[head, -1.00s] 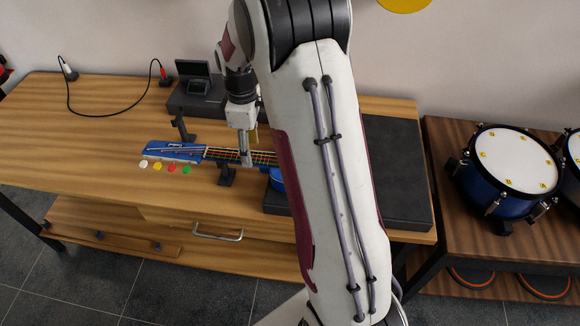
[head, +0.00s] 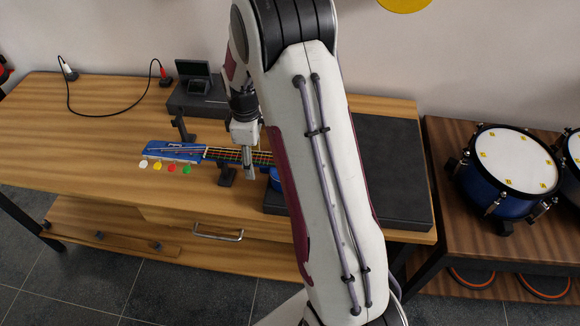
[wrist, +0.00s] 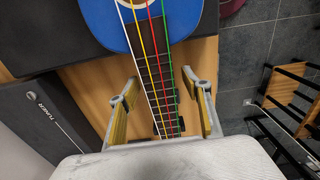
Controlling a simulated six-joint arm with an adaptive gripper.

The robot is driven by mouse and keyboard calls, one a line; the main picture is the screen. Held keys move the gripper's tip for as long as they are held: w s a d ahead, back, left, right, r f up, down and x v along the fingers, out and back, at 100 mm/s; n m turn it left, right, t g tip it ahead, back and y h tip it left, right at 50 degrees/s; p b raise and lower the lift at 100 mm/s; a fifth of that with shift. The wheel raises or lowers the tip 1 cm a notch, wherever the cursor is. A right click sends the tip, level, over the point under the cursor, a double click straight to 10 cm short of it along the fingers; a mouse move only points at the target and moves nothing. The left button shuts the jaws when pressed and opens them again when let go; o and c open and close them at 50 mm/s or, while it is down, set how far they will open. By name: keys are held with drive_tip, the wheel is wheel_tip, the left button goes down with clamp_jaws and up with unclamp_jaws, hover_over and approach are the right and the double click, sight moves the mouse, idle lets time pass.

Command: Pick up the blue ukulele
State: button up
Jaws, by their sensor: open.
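The blue ukulele (head: 178,149) lies across the wooden table in the head view, its blue headstock at the left and its neck running right, with coloured strings. Its body is mostly hidden behind my arm; a blue edge shows beside the arm. In the wrist view the blue body (wrist: 145,20) is at the top and the dark fretted neck runs down between my fingers. My gripper (wrist: 163,104) is open, one finger on each side of the neck, with gaps to both sides. In the head view my gripper (head: 248,165) is over the neck.
White, yellow, red and green pegs (head: 171,167) stick out at the headstock. Black stands (head: 226,174) are by the neck. A dark mat (head: 398,165) lies at the right, a tuner box (wrist: 45,115) beside the neck. A blue drum (head: 508,170) stands farther right. The table's left is mostly clear.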

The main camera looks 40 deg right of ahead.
drive_tip(key=shift+c, duration=0.5)
drive_tip(key=c, duration=1.2)
drive_tip(key=shift+r, duration=0.2)
